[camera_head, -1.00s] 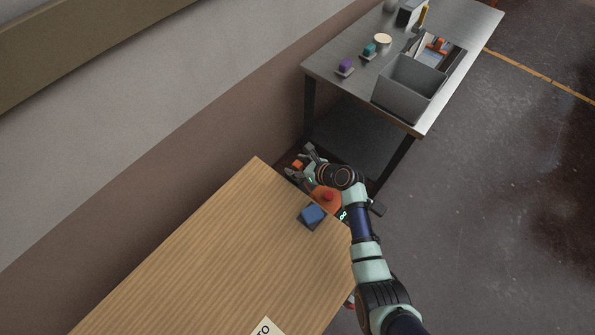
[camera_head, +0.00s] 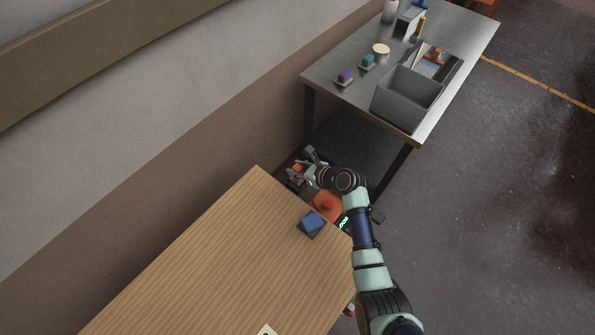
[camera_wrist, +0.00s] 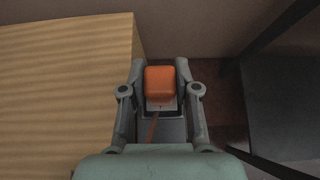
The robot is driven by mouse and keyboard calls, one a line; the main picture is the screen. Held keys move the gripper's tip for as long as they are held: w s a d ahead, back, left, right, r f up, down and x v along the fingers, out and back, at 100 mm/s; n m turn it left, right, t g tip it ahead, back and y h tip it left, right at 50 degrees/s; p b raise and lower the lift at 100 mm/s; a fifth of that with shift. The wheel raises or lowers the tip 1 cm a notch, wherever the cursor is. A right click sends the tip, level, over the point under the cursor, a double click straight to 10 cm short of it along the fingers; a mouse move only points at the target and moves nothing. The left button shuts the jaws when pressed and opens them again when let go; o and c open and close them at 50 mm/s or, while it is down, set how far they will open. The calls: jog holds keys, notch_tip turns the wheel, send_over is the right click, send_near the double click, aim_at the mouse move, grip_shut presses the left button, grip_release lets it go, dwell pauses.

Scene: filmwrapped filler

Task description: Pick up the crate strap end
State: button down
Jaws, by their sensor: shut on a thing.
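The crate strap end is an orange block (camera_wrist: 160,84) with rounded edges. It sits between the two fingers of my gripper (camera_wrist: 160,76) in the wrist view, and a thin orange-brown strip runs from it toward my wrist. In the head view the orange block (camera_head: 297,168) shows small at my gripper (camera_head: 302,164), just beyond the far corner of the wooden table. My gripper is shut on it. The lower part of the block and what lies under it are hidden.
The wooden table (camera_head: 230,255) carries a blue block (camera_head: 312,223) on a dark base near its right edge. A metal bench (camera_head: 345,62) at the back holds a grey bin (camera_head: 408,100), a purple block (camera_head: 345,75) and a teal block (camera_head: 367,61). Open floor lies right.

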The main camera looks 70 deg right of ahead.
notch_tip(320, 180, up, 16)
jog(key=p, duration=0.5)
jog(key=shift+r, duration=0.2)
